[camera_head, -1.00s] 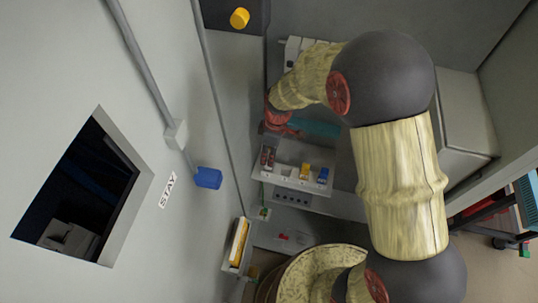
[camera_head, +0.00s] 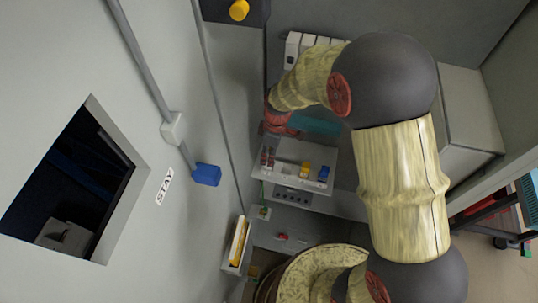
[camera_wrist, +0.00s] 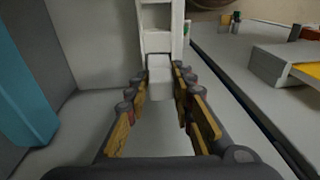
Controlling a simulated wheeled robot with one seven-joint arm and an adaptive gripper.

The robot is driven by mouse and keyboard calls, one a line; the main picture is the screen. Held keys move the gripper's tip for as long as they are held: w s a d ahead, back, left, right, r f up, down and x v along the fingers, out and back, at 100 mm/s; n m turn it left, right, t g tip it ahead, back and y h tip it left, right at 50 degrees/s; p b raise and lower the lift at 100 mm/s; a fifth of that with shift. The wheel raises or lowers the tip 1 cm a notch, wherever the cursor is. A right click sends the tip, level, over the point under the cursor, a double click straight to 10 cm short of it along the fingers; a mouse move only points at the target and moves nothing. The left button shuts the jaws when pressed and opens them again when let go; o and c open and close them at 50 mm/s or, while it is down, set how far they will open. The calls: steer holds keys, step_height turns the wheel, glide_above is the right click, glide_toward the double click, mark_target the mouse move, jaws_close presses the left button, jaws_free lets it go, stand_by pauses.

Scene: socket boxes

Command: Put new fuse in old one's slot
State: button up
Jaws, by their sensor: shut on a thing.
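In the wrist view, my gripper (camera_wrist: 164,82) has its fingertips on both sides of a white block (camera_wrist: 160,76), likely a fuse. A white upright part with a recess (camera_wrist: 156,18) stands just beyond the block; I cannot tell whether the two touch. In the head view, my arm hides part of a row of white blocks (camera_head: 292,48) on the grey panel. The gripper's fingers and the held block cannot be made out there. I cannot tell which white block is the old fuse.
A light grey tray (camera_head: 310,182) holds small red, yellow (camera_head: 305,167) and blue (camera_head: 324,172) items below my wrist. A teal part (camera_head: 316,123) is beside it. A blue box (camera_head: 207,174) and a wall opening (camera_head: 75,190) are at left. A grey ledge edges the wrist view's right.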

steer(key=shift+f+b, duration=0.35)
steer(key=shift+f, duration=0.15)
steer(key=o, duration=1.1)
steer(key=r, duration=0.4)
steer(key=d+r, duration=0.1)
steer(key=r, duration=0.7)
steer(key=shift+w+d, duration=0.1)
steer(key=shift+d, duration=0.05)
